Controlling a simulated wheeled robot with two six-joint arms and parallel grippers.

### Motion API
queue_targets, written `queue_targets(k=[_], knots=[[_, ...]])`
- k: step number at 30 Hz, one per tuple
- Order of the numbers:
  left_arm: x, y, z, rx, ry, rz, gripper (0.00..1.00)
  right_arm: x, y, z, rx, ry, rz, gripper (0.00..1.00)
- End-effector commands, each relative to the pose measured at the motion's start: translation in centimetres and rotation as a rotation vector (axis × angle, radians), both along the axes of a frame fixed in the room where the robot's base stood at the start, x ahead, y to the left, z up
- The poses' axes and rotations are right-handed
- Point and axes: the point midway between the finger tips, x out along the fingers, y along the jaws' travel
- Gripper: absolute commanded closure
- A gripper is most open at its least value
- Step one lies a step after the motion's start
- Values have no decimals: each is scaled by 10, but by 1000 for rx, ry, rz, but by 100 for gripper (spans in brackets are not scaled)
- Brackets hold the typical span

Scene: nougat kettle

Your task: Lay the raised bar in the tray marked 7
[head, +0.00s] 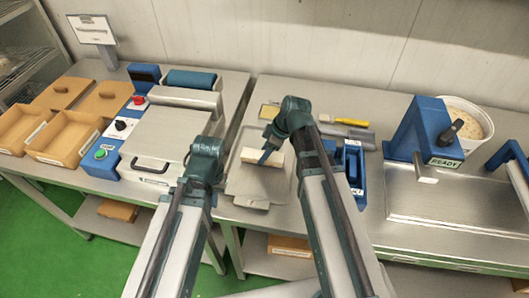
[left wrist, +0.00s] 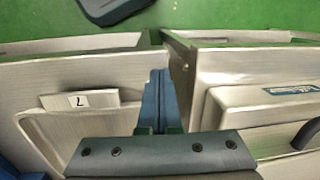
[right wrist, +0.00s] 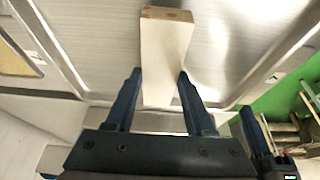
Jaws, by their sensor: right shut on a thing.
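A cream-white bar (head: 262,157) is held between the two blue fingers of my right gripper (head: 267,152), above a shallow metal tray (head: 246,187). In the right wrist view the bar (right wrist: 165,55) stands out past the fingertips (right wrist: 158,76), with a brownish end. The tray has a small tab at its front edge; in the left wrist view this tab (left wrist: 79,100) reads 7. My left gripper (left wrist: 157,75) is shut and empty, its fingers together over the gap between two tables. In the head view its fingers are hidden behind its wrist.
Left of the tray stands a machine with a flat metal lid (head: 165,135), a handle and a blue roller (head: 191,79). A blue holder (head: 352,165) and a yellow-handled tool (head: 352,121) lie to the right. Cardboard boxes (head: 65,138) stand far left.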

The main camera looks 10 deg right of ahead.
Motion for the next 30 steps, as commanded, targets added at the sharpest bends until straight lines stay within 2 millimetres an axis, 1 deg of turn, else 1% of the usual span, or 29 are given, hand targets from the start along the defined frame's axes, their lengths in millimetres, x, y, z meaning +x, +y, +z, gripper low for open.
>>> queue_targets(k=[17,30], knots=[[0,0,-2,0,0,0,100,0,0,-2,0,0,0,100],[0,0,-8,0,0,0,100,0,0,-8,0,0,0,100]])
